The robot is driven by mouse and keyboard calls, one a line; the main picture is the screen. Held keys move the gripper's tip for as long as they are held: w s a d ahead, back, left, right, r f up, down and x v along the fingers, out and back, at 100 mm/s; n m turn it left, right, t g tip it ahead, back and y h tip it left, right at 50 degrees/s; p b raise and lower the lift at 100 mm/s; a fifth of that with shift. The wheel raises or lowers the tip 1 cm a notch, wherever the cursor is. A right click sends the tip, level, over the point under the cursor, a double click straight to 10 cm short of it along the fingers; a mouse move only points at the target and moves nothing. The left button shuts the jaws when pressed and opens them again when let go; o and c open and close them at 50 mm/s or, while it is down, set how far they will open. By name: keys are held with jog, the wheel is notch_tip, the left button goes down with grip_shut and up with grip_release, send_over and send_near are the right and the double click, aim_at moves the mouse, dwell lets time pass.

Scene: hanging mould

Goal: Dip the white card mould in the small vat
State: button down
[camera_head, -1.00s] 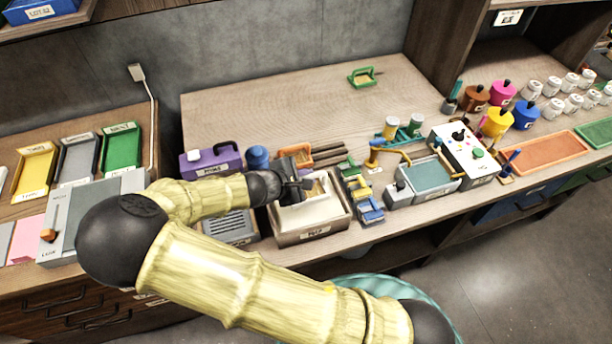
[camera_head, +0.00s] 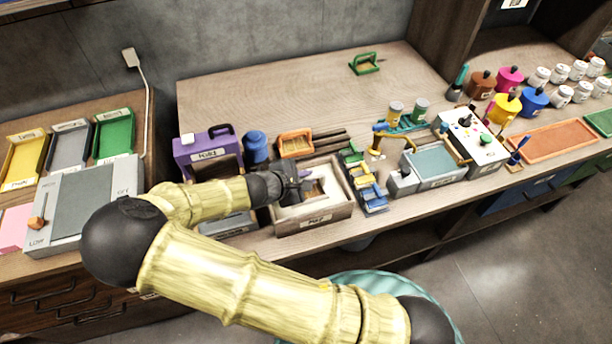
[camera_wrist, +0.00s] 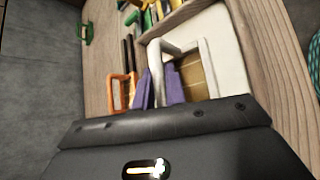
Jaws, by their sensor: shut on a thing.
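The small vat (camera_head: 318,222) is a tan-grey tray with a label on its front, at the front edge of the bench. It holds whitish pulp. My gripper (camera_head: 300,187) is over the vat's left part, and its two purple fingers (camera_wrist: 160,90) show in the wrist view. They are shut on the white handle of the white card mould (camera_wrist: 210,60). The mould has a white frame and a tan screen (camera_wrist: 195,75). It is at the vat, low over or in the pulp; the exact depth is hard to tell. My gripper hides part of it in the head view.
An orange mould (camera_head: 295,143) lies behind the vat, also in the wrist view (camera_wrist: 118,90). A colourful rack (camera_head: 366,188) stands close right. The bench behind is clear up to a green mould (camera_head: 366,64).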

jog(key=shift+f+b, duration=0.95)
jog(key=shift+f, duration=0.75)
jog(key=shift+r, duration=0.1)
jog(key=shift+r+p, duration=3.7)
jog(key=shift+r, duration=0.55)
